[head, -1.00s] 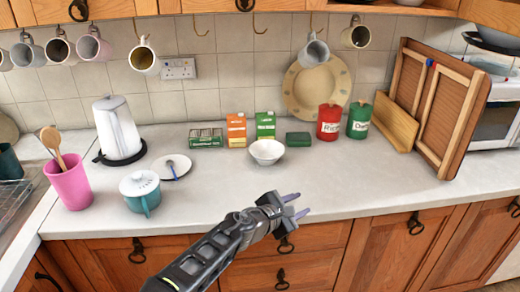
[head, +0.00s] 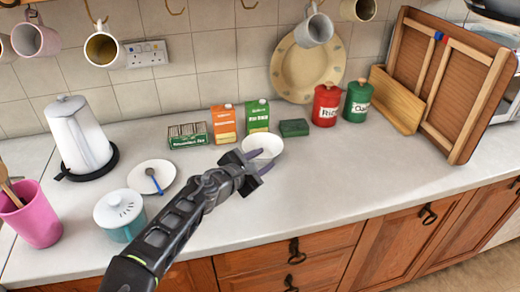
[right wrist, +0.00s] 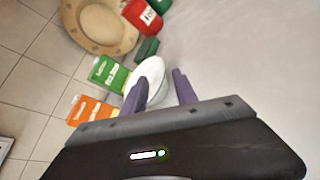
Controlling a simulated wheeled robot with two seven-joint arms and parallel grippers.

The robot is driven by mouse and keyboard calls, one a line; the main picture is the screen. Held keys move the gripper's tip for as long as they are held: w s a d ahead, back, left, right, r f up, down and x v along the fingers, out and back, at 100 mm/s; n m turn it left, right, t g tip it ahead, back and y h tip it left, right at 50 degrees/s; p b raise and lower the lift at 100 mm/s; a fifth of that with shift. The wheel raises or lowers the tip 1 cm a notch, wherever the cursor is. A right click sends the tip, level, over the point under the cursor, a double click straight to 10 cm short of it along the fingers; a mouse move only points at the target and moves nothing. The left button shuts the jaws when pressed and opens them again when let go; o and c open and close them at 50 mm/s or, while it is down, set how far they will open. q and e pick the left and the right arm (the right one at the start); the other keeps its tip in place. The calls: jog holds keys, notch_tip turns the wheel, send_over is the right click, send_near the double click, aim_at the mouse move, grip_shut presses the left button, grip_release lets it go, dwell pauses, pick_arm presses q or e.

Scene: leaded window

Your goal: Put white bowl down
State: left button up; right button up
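The white bowl (head: 264,144) sits upright on the grey counter (head: 330,190), in front of the green carton. My right gripper (head: 265,158) is at the near side of the bowl, its two dark purple fingers apart. In the right wrist view the bowl (right wrist: 152,72) shows beyond and partly between the fingers (right wrist: 157,85), and the left finger covers part of it. I cannot tell whether a finger touches the bowl. Nothing is gripped. My left gripper is out of view.
Behind the bowl stand an orange carton (head: 223,125), a green carton (head: 258,116) and a dark green box (head: 294,128). Red (head: 326,105) and green (head: 357,99) canisters stand to the right. A lidded teal pot (head: 120,214) and saucer (head: 141,175) are left. The counter's right front is clear.

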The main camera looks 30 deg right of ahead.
jog(key=shift+x, duration=1.3)
jog(key=shift+p+x, duration=0.85)
jog(key=shift+x, duration=1.8)
jog(key=shift+a+f, duration=0.1)
grip_shut()
jog(key=shift+s, duration=0.1)
